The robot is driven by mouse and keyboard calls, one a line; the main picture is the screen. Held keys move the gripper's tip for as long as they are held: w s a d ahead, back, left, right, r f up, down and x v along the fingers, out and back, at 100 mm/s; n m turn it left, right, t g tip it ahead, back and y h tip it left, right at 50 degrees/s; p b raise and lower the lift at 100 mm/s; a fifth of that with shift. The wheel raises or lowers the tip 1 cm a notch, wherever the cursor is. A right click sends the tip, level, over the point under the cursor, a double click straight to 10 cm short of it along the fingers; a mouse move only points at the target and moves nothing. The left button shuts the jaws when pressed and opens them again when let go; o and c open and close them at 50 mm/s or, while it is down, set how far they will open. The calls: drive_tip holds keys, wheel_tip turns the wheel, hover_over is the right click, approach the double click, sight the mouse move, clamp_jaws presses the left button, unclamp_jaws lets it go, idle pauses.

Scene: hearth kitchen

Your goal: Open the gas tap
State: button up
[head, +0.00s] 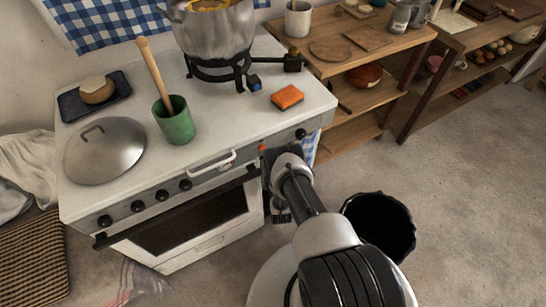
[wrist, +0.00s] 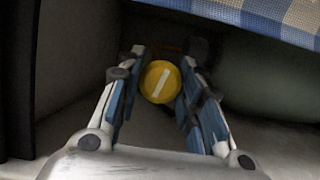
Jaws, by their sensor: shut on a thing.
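The gas tap shows in the wrist view as a round yellow knob (wrist: 160,82) with a pale bar across its face, the bar leaning slightly from upright. My gripper (wrist: 163,68) has one finger on each side of the knob and is shut on it. In the head view my arm reaches down beside the right front corner of the white stove (head: 225,150). The knob and the fingertips are hidden there by my arm and the stove.
A blue checked cloth (wrist: 270,18) hangs above right of my fingers. A dark upright panel (wrist: 75,50) stands at left, and a greenish rounded body (wrist: 255,75) at right. A black bin (head: 380,225) stands right of my arm; open floor (head: 470,180) lies beyond.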

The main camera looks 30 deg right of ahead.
drive_tip(key=shift+n+t, duration=0.5)
drive_tip(key=shift+n, duration=1)
drive_tip(key=o, duration=1.1)
drive_tip(key=v, duration=0.7)
drive_tip(key=shift+s+f, duration=0.1)
drive_tip(key=shift+s, duration=0.1)
drive_tip(key=shift+a, duration=0.1)
